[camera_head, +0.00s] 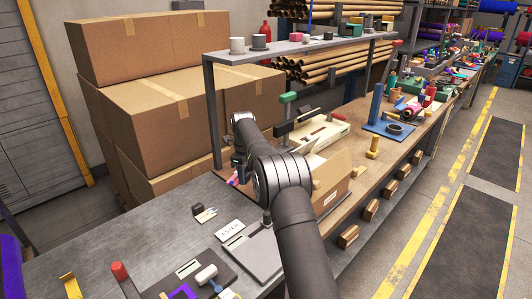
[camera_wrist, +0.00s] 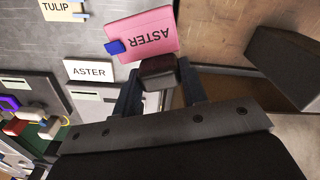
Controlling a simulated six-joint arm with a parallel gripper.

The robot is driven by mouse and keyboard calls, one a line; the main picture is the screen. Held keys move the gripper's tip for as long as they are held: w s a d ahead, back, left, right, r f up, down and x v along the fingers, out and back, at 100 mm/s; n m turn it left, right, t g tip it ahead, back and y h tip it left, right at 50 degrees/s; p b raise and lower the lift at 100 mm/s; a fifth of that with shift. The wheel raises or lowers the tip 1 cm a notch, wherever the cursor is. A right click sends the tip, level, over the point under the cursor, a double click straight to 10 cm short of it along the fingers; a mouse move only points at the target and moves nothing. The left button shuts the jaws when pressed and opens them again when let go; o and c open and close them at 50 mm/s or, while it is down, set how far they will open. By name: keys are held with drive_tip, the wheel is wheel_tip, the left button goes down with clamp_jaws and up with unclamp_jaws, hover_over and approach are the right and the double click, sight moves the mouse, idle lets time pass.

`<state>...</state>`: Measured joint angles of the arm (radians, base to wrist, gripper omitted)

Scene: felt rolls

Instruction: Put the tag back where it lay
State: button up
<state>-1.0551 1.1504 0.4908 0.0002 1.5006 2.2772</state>
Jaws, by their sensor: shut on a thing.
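A pink tag (camera_wrist: 150,32) marked ASTER, with a blue piece at its left edge, is at the fingertips of my gripper (camera_wrist: 160,72) in the wrist view. My gripper is shut on the tag's near edge. In the head view the pink tag (camera_head: 232,179) shows small beside my arm, over the grey bench; most of my gripper is hidden there. A white card (camera_wrist: 89,71) reading ASTER lies on the bench, left of the held tag; it also shows in the head view (camera_head: 230,229). A cream TULIP tag (camera_wrist: 62,9) lies farther off at the upper left.
A grey flat tray (camera_head: 262,262) and a dark mat with small tools lie at the bench front. An open cardboard box (camera_head: 333,180) stands right of my arm on the wooden bench. A shelf post (camera_head: 211,110) rises behind.

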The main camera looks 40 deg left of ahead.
sight(240, 203)
drive_tip(key=shift+s+a+f, duration=0.25)
drive_tip(key=shift+s+f, duration=0.35)
drive_tip(key=shift+f, duration=0.1)
drive_tip(key=shift+s+a+f, duration=0.2)
drive_tip(key=shift+s+f, duration=0.4)
drive_tip(key=shift+f, duration=0.1)
drive_tip(key=shift+f, duration=3)
drive_tip(key=shift+f, duration=0.5)
drive_tip(key=o, duration=1.4)
wheel_tip(240, 203, up, 18)
drive_tip(key=shift+f, duration=0.25)
